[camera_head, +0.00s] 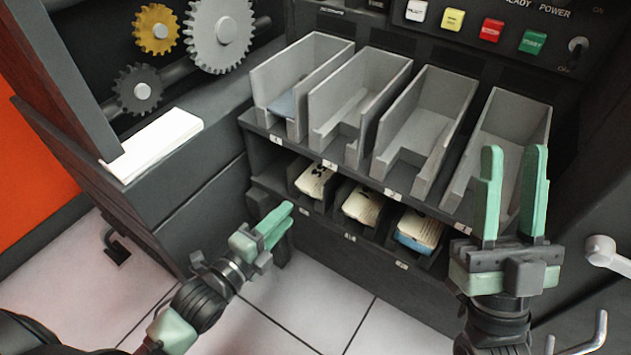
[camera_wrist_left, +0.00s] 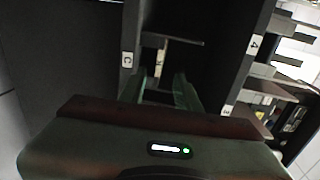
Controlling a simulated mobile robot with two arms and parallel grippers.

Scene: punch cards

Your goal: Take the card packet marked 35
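Three card packets lie in the lower slots in the head view. The left packet (camera_head: 315,179) has dark marking that looks like 35. The middle packet (camera_head: 362,204) has marking too small to read. The right packet (camera_head: 419,231) has a blue edge, and its marking is unclear. My left gripper (camera_head: 287,216) is below and left of the left packet, apart from it, in front of the lower row. In the left wrist view its fingers (camera_wrist_left: 160,88) are apart with nothing seen between them. My right gripper (camera_head: 514,175) is open and empty before the rightmost upper tray.
Several grey open trays (camera_head: 440,125) stand above the lower slots (camera_head: 345,229), whose dark dividers and labelled edges are close by. A white card stack (camera_head: 150,145) lies on the left ledge. Gears (camera_head: 222,30) and coloured buttons (camera_head: 491,30) are farther back. Tiled floor is below.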

